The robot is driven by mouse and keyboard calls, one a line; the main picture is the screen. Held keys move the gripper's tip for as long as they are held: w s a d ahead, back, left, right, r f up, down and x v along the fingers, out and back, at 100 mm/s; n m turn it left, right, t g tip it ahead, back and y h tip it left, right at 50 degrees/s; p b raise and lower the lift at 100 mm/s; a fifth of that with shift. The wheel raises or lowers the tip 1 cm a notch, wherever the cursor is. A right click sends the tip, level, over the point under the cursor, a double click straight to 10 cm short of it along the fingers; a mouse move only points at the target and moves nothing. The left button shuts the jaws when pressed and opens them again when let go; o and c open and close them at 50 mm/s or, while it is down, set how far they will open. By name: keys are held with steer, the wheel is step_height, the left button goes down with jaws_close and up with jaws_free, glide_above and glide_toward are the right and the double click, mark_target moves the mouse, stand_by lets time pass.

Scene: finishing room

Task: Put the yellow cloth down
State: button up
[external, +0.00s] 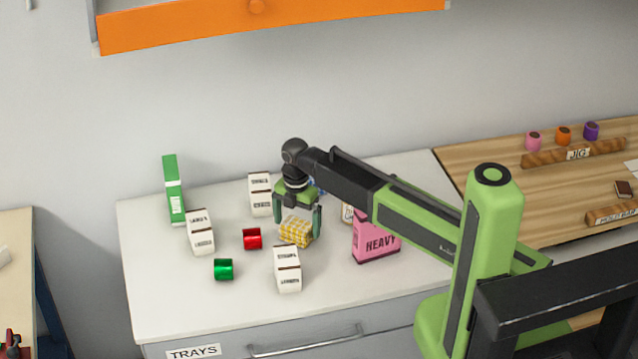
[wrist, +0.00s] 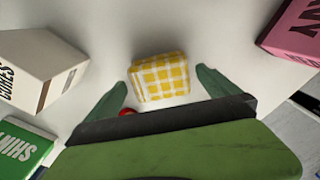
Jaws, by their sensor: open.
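The yellow cloth (external: 296,231) is a folded yellow and white checked block on the white countertop (external: 330,285). My gripper (external: 304,219) points down at it, with its fingers apart. In the wrist view the cloth (wrist: 160,77) lies just beyond and between the open fingertips of my gripper (wrist: 163,82). A gap shows between the cloth and each finger there. The cloth's underside is hidden, so I cannot see its contact with the counter directly.
A red cylinder (external: 252,239) and a green cylinder (external: 223,269) lie to the left. White boxes (external: 288,269) stand around, a green box (external: 174,190) at back left, and a pink HEAVY box (external: 375,237) close on the right. The front left of the counter is clear.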

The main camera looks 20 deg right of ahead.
mark_target(298, 223)
step_height(298, 223, up, 9)
steer(key=p, duration=0.8)
steer(key=shift+r, duration=0.2)
steer(key=shift+d, duration=0.2)
steer(key=s+d+m, duration=0.2)
steer(key=d+m, duration=1.1)
steer(key=d, duration=0.4)
steer(key=s+d+m, duration=0.2)
steer(key=d+m, duration=1.2)
steer(key=d, duration=0.4)
steer(key=shift+s+d, duration=0.3)
steer(key=shift+d, duration=0.05)
stand_by(2.5)
